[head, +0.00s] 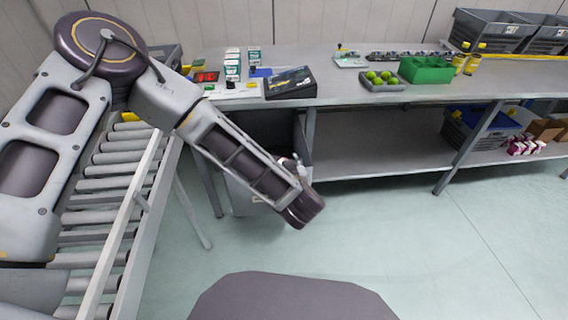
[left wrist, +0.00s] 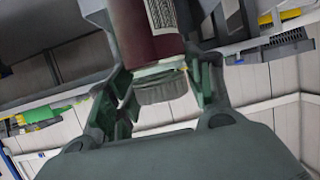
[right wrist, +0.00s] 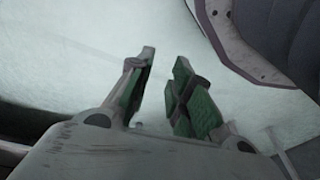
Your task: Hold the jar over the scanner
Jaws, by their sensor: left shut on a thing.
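The jar (left wrist: 145,30) has a dark red body with a pale printed label and a grey lid end. My left gripper (left wrist: 163,78) is shut on it near the lid, with green-padded fingers on both sides. In the head view my left arm reaches in from the left and its end hides most of the gripper and jar. A flat black device (head: 290,82) lies on the workbench beyond the arm; I cannot tell for sure that it is the scanner. My right gripper (right wrist: 165,62) is open and empty above the pale floor.
The grey workbench (head: 340,97) runs across the back. On it stand small white-and-green boxes (head: 232,65), a tray of green balls (head: 382,84) and a green bin (head: 426,70). A roller conveyor (head: 115,160) is at left. The floor at right is clear.

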